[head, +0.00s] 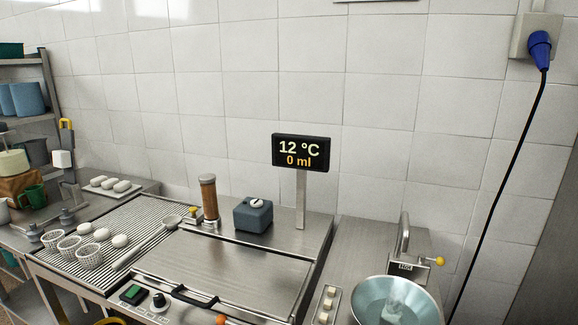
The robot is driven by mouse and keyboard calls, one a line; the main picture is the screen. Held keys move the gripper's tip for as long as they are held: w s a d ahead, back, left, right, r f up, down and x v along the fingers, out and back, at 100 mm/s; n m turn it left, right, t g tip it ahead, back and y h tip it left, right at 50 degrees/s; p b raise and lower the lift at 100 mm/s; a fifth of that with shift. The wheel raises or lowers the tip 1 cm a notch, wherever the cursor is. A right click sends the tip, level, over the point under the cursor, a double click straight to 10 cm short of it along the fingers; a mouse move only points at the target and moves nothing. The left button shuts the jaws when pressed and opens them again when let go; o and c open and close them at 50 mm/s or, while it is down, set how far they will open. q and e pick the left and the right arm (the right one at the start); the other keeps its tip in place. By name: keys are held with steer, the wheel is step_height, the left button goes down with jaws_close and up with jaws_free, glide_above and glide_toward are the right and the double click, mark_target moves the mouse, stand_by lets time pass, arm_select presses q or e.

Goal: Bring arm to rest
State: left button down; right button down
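Neither of my grippers nor arms shows clearly in the head view. Several small white perforated baskets stand at the left end of the slatted metal drainer, among them a front one (89,257) and a rear one (53,239). White egg-like pieces (101,234) lie beside them. A long-handled ladle or skimmer (150,243) lies across the slats. All of these rest on the counter, with nothing holding them.
A display (301,153) reading "12 °C, 0 ml" stands on a post behind the closed metal lid (215,268). A blue-grey box (253,214) and brown cylinder (209,198) stand behind. A metal bowl (372,314) sits right, a shelf rack (50,95) left.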

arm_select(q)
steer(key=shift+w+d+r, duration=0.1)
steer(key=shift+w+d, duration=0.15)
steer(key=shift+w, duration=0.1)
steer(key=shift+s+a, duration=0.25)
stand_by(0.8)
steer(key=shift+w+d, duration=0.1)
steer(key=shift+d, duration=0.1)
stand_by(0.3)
